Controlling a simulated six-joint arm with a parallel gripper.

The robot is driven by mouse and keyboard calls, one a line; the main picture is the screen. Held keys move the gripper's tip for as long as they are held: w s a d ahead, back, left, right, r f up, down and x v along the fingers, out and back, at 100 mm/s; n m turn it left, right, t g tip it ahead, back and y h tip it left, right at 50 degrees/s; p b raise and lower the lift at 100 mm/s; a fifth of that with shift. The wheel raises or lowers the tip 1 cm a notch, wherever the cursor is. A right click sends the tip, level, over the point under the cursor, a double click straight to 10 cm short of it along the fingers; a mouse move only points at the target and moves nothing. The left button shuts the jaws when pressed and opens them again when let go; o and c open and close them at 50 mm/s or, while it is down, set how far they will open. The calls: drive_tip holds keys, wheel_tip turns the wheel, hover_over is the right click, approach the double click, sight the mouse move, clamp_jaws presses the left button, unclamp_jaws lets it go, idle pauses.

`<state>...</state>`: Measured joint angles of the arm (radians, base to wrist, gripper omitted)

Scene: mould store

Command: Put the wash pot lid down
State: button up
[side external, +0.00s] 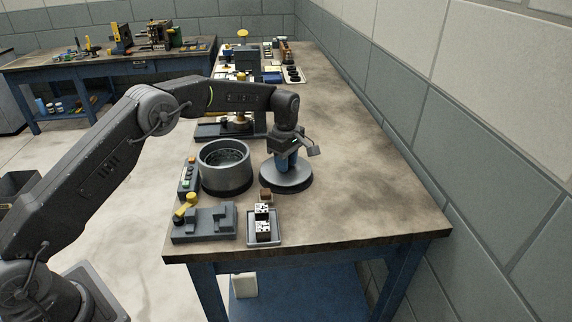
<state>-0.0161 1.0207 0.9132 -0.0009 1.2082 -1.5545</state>
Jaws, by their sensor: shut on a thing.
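The wash pot (225,170) is a dark grey round pot standing open on the bench, with a dark inside. The wash pot lid (287,180) is a flat grey disc just right of the pot, level, at or very near the bench top; I cannot tell whether it touches. My gripper (287,163) points down over the middle of the lid and is shut on it, at a blue part that may be the lid's handle or my fingers. The fingertips are too small to make out.
A small tray (277,236) with black-and-white blocks stands in front of the lid. A grey fixture (204,224) with a yellow knob and a control box (188,178) stand left of it. More equipment (240,60) fills the back. The bench top (365,180) is clear to the right, up to the wall.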

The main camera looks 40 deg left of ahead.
drive_tip(key=shift+f, duration=0.55)
drive_tip(key=shift+f, duration=0.2)
drive_tip(key=o, duration=1)
drive_tip(key=shift+r, duration=0.1)
